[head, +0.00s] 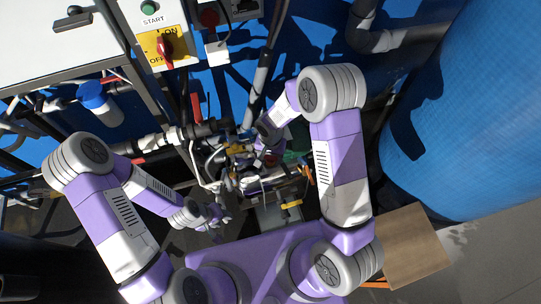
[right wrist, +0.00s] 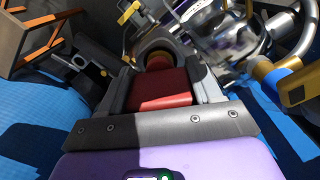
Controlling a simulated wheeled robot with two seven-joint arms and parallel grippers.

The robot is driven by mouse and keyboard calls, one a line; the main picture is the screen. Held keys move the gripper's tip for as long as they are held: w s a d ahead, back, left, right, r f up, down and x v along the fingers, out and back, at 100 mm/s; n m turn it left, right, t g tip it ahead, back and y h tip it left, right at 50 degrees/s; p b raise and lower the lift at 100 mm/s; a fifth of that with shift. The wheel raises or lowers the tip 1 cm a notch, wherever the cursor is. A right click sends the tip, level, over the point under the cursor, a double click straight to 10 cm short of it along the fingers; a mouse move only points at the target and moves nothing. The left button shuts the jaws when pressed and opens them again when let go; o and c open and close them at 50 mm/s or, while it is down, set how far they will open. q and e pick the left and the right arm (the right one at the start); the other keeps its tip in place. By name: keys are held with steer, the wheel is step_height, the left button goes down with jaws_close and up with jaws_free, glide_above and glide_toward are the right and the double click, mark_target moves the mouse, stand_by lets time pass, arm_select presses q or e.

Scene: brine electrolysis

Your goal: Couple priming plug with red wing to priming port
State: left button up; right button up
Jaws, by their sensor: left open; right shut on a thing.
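My right gripper (right wrist: 160,80) is shut on the red wing of the priming plug (right wrist: 158,92), which sits between its two grey fingers. Just beyond the wing is a round grey metal ring (right wrist: 158,46), apparently the priming port. The plug's front end points at it; whether it is inside or only against it I cannot tell. In the head view my right gripper (head: 268,146) is among the crowded pipework, and the plug there is too small to make out clearly. My left gripper (head: 216,217) is open and empty, lower left of the pipework.
Shiny metal piping (right wrist: 235,40) and a yellow-banded fitting (right wrist: 285,75) crowd the right of the wrist view. A dark bracket (right wrist: 85,65) stands to the left.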

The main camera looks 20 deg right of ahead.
steer(key=shift+f, duration=0.15)
stand_by(0.6)
steer(key=shift+s, duration=0.1)
steer(key=o, duration=1.3)
steer(key=shift+c, duration=0.2)
step_height(320, 180, up, 8)
steer(key=shift+f+p, duration=0.15)
steer(key=shift+p, duration=0.55)
steer(key=shift+f, duration=0.1)
